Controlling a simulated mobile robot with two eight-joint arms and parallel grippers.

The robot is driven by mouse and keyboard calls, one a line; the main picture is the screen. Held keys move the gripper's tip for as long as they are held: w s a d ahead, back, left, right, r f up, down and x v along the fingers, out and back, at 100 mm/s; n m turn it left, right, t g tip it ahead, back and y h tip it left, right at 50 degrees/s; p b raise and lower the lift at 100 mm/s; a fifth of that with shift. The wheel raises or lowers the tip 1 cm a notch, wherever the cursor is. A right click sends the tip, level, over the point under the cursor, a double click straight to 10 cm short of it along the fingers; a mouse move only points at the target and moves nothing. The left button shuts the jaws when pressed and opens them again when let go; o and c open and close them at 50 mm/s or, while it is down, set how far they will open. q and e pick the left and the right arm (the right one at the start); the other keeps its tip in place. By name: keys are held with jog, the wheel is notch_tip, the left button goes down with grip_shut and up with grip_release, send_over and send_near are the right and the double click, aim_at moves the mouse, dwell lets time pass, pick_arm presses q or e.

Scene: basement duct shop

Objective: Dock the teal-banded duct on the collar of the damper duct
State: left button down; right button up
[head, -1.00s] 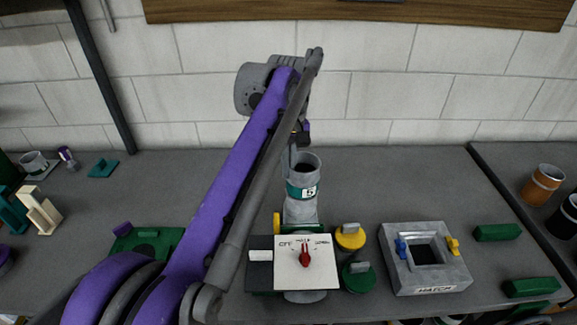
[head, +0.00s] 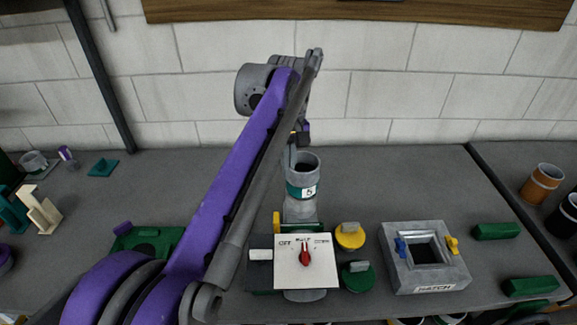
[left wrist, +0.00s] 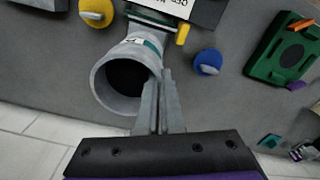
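The grey teal-banded duct (head: 302,176), marked 5, stands upright with its open end up, behind the white dial panel (head: 306,262) with a red knob. A grey section (head: 300,211) shows directly below the band, above a green base piece; I cannot tell whether a seam there is closed. In the left wrist view the duct's open mouth (left wrist: 122,82) faces the camera. My left gripper (head: 291,158) is at the duct's left rim. Its fingers (left wrist: 160,85) are close together at the rim, apparently with the duct wall between them. My right gripper is not in view.
A yellow-topped lid (head: 350,237) and a green lid (head: 357,277) sit right of the panel. A grey hatch block (head: 427,277) stands further right, with green bars beyond. A blue knob (left wrist: 208,62) is near the duct. The bench behind the hatch is clear.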

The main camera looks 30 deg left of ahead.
pick_arm(q)
jog(key=shift+f, duration=0.55)
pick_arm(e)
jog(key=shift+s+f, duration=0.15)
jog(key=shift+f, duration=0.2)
pick_arm(q)
jog(key=c, duration=1.3)
grip_release()
jog(key=shift+c, duration=0.2)
notch_tip(320, 180, up, 2)
jog(key=shift+p, duration=0.35)
jog(key=shift+w+r+p, duration=0.1)
jog(key=shift+r+p, duration=1.6)
jog(key=shift+r, duration=1.65)
notch_tip(320, 180, up, 2)
jog(key=shift+r, duration=0.15)
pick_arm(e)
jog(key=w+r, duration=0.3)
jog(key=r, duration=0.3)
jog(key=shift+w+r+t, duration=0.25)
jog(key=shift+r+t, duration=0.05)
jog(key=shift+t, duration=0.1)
